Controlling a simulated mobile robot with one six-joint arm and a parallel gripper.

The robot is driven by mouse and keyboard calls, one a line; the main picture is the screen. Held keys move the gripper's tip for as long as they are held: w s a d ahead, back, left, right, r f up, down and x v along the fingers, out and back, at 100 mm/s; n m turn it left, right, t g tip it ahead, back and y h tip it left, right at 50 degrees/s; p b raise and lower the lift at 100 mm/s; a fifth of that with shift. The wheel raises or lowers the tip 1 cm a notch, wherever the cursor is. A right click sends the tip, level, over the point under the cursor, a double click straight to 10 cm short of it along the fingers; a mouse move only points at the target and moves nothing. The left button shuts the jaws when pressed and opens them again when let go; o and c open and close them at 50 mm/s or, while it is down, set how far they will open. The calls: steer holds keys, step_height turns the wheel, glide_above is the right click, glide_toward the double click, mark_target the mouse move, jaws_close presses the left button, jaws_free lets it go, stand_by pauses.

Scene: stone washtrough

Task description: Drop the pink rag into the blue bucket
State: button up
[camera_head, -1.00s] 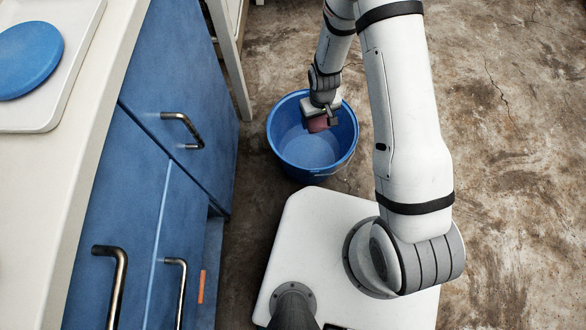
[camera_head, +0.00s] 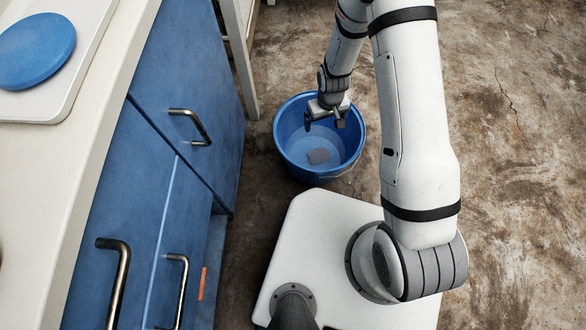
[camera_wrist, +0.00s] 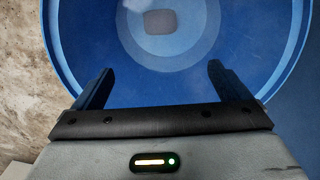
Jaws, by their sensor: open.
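The blue bucket (camera_head: 289,135) stands upright on the floor, and its inside fills most of the wrist view (camera_wrist: 75,50). The pink rag (camera_head: 318,156) lies in the bucket, looking dull greyish-pink in its shade. It also shows as a small dark patch in the wrist view (camera_wrist: 160,20), apart from the fingers. My gripper (camera_head: 324,121) is over the bucket's opening, with its fingers spread and nothing between them. In the wrist view, both fingers of my gripper (camera_wrist: 160,72) stand wide apart above the bucket.
A blue cabinet (camera_head: 140,190) with metal handles stands to the left of the bucket. A pale counter above it holds a white tray (camera_head: 75,85) with a round blue object (camera_head: 38,50). Stained bare floor (camera_head: 520,150) lies open to the right.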

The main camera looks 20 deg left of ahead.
step_height(320, 180, up, 7)
steer(key=p, duration=0.2)
stand_by(0.6)
